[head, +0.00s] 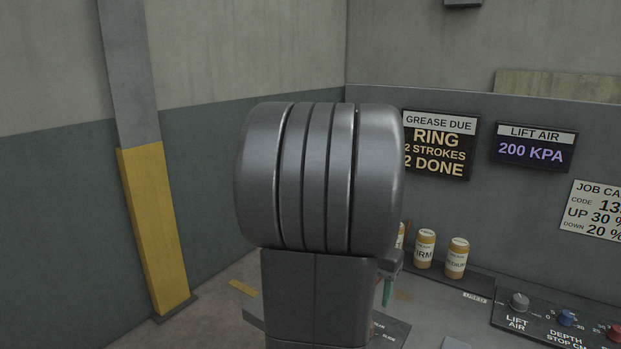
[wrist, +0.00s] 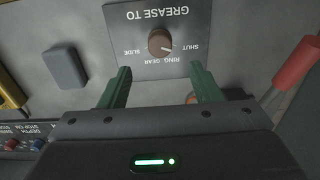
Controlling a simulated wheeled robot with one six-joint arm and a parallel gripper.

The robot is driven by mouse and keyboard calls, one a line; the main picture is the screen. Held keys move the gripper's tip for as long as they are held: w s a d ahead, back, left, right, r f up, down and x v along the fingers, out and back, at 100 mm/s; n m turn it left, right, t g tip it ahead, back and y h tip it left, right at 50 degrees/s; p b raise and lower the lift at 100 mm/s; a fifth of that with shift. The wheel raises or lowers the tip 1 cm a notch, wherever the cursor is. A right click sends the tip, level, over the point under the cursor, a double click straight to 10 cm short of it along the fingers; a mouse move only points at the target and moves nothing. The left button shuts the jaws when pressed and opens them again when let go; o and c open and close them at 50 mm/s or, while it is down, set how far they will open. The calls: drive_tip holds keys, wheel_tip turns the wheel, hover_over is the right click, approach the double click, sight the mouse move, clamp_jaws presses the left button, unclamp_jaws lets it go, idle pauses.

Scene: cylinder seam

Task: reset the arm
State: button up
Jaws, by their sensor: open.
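My gripper (wrist: 162,82) is open in the wrist view, its two dark green fingers apart with nothing between them. Just beyond the fingertips is a grey plate marked GREASE TO, upside down (wrist: 190,18), with a brown round knob (wrist: 160,41). The knob's pale mark seems to point toward SHUT. In the head view my own arm fills the middle and hides most of the gripper; a green finger (head: 387,292) shows at its lower right.
Jars marked FIRM (head: 424,250) and MEDIUM (head: 457,259) stand right of my arm. A panel with knobs (head: 560,325) lies front right. In the wrist view, a grey block (wrist: 66,68) is left and a red-handled object (wrist: 297,62) right. A yellow-grey post (head: 153,220) stands left.

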drive_tip(key=shift+r, duration=1.5)
drive_tip(key=shift+f, duration=0.15)
